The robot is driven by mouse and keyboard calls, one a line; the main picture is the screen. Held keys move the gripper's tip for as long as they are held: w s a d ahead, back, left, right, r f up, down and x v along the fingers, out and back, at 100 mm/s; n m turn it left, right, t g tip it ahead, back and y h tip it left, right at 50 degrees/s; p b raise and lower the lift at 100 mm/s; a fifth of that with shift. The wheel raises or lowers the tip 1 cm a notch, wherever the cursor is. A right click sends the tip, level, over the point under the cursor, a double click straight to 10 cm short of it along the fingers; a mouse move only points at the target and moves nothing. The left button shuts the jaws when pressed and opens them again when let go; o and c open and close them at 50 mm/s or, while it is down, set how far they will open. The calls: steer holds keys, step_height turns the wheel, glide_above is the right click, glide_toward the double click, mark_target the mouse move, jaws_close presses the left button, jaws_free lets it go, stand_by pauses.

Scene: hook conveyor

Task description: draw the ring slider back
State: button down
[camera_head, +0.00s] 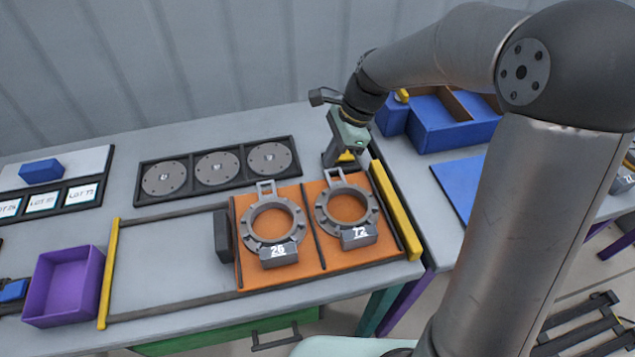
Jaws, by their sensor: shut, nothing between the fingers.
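The ring slider (310,208) is an orange board in a dark-edged track, at the track's right end against a yellow bar (395,210). A dark block (222,236) stands at its left edge. My gripper (342,164) is shut and empty, just behind the right ring's rectangular loop. I cannot tell whether it touches the loop. The fingertips are partly hidden.
The track's left part (165,255) is bare, ending at another yellow bar (108,275). A purple bin (62,285) stands left of it. A dark tray with three grey discs (217,168) lies behind. Blue boxes (445,120) and a blue mat (460,188) are at the right.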

mark_target(309, 195)
steer(key=p+x, duration=0.1)
steer(key=x, duration=0.9)
